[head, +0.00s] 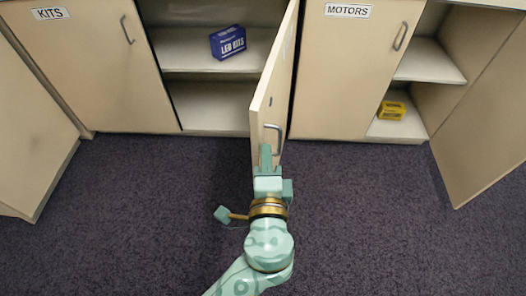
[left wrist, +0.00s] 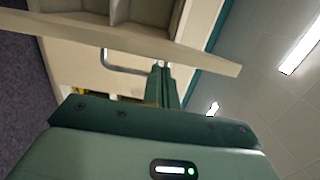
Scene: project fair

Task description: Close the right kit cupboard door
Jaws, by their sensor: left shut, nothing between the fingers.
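The right kit cupboard door (head: 283,85) stands wide open, jutting out from the cupboard and seen at a steep angle. Its grey bar handle (head: 279,142) is near the free edge. In the left wrist view the door (left wrist: 190,50) crosses the top, with the handle (left wrist: 122,70) below its edge. My left gripper (head: 265,150) is shut and empty at the door's free edge, close beside the handle; its fingers (left wrist: 162,70) show near the handle's end. I cannot tell whether they touch the door. My right gripper is not in view.
A blue LED kit box (head: 228,42) sits on the open cupboard's shelf. The left kit door (head: 90,70) is shut. The motors cupboard's left door (head: 345,75) is shut, its right door (head: 485,140) open. A yellow box (head: 391,110) lies inside. The carpet (head: 130,210) is clear.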

